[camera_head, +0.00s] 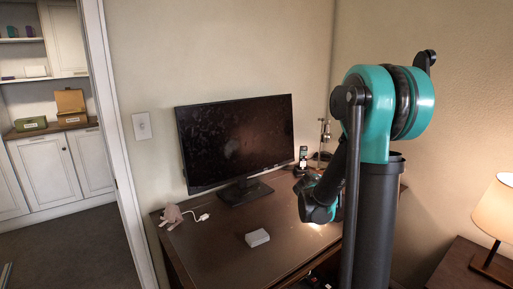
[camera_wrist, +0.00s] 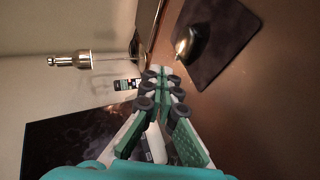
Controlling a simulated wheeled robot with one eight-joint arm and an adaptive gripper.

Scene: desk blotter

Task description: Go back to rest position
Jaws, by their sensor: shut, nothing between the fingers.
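My gripper (camera_wrist: 161,74) shows in the wrist view with its green and white fingers brought together and nothing held between them. It is over or near the desk, pointing towards the phone on its stand (camera_wrist: 127,84); I cannot tell the gap. In the head view my teal and black arm hangs over the right part of the desk (camera_head: 215,262), and the fingers are hidden or too small to make out.
A monitor (camera_head: 236,138) stands at the back of the desk. A silver lamp (camera_wrist: 70,60) is near the phone. A dark mat (camera_wrist: 215,65) carries a mouse (camera_wrist: 191,42). A lit lamp (camera_head: 497,212) stands far right.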

